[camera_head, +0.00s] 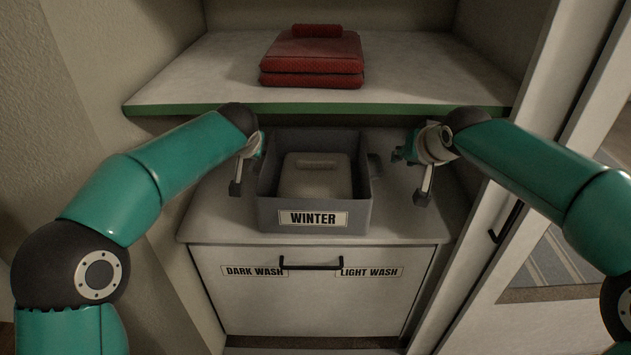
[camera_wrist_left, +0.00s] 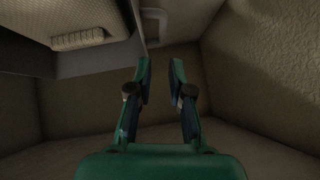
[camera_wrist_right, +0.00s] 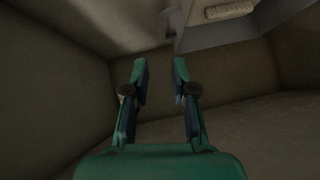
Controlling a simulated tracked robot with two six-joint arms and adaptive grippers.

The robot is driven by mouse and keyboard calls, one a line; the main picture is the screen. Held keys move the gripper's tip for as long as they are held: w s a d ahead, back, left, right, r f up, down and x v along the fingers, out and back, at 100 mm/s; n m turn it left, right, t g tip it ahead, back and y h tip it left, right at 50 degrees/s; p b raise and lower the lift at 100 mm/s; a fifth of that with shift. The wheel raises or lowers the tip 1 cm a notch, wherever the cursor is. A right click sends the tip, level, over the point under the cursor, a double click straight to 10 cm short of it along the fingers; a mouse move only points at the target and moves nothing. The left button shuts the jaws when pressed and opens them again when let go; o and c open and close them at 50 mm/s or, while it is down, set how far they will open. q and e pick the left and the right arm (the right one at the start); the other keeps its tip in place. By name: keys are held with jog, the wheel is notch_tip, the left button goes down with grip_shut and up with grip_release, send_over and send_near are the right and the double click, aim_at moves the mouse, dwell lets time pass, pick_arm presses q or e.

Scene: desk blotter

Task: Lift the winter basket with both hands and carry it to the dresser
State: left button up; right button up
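The winter basket (camera_head: 315,218) is a grey open box with a "WINTER" label on its front, standing upright on the white cabinet top. A folded light item with a roll on it lies inside. My left gripper (camera_head: 241,178) is at the basket's left side, close to the wall. The left wrist view shows its fingers (camera_wrist_left: 160,82) apart and empty, with the basket (camera_wrist_left: 88,60) at the upper left. My right gripper (camera_head: 411,178) is to the right of the basket, with a gap between. The right wrist view shows its fingers (camera_wrist_right: 160,80) apart and empty. No dresser is identifiable.
A green-edged shelf (camera_head: 200,80) above the basket holds folded red cloths (camera_head: 313,55). The cabinet front below has a black handle (camera_head: 310,266) and "DARK WASH" and "LIGHT WASH" labels. A wall is close on the left, a white door frame (camera_head: 500,190) on the right.

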aim_at(253, 161)
pick_arm(q)
jog(key=shift+a, duration=0.15)
pick_arm(e)
jog(key=shift+a, duration=0.2)
